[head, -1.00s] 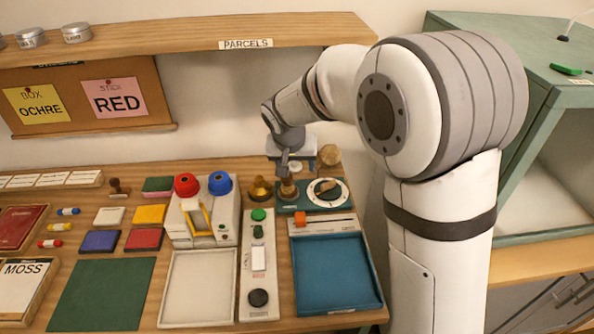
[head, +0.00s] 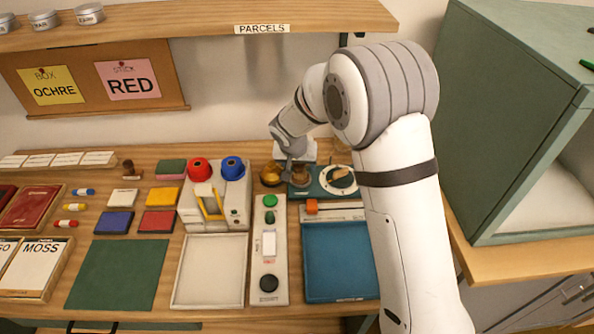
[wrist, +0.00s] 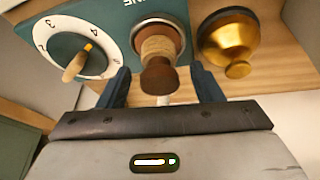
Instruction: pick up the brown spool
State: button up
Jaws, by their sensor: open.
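The brown spool (wrist: 158,50) stands in a round metal-rimmed seat on the teal dial box (wrist: 88,15). It has a paler middle and a dark reddish-brown end facing the wrist camera. In the head view the spool (head: 300,178) is partly covered by my gripper (head: 297,168). In the wrist view my gripper (wrist: 162,75) is open, one dark finger on each side of the spool's near end. A gap shows on both sides, and I see no contact.
A brass knob-topped piece (wrist: 230,42) stands close beside the spool; in the head view it is on the left. The white dial (head: 340,179) with its wooden pointer is on the other side.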

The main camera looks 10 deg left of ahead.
jog(key=shift+c, duration=0.4)
jog(key=c, duration=1.1)
